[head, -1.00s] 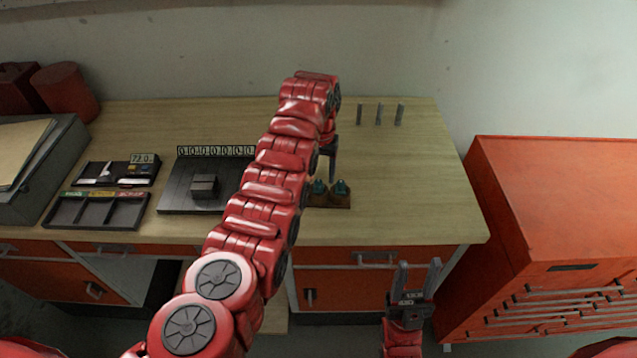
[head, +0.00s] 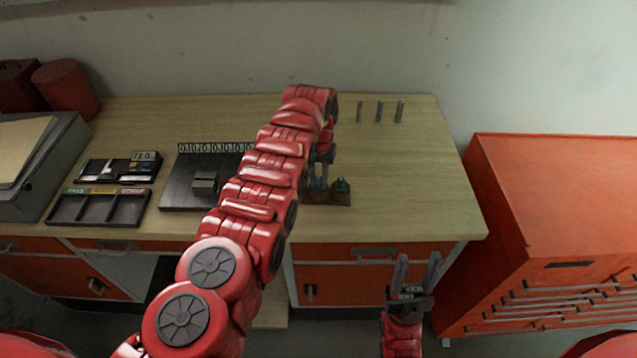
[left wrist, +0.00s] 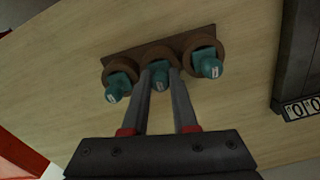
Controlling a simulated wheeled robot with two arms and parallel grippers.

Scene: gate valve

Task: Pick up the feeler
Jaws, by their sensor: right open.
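I cannot tell for certain which thing is the feeler. Three teal pieces with pale tags stand in round brown cups on a dark strip; the left one (left wrist: 117,90), middle one (left wrist: 158,80) and right one (left wrist: 206,66) show in the left wrist view. In the head view one teal piece (head: 341,186) shows clearly and my left arm hides part of the row. My left gripper (left wrist: 160,74) has its fingers on both sides of the middle piece; whether they press on it is unclear. My right gripper (head: 418,257) is open and empty, in front of the bench.
A small black tray (head: 92,180) with a 72.0 display and a three-part sorting tray (head: 98,222) lie at left. A dark plate (head: 178,193) with a grey block (head: 204,184) is beside them. Slim grey pins (head: 379,111) stand at back right. An orange cabinet (head: 545,190) stands right.

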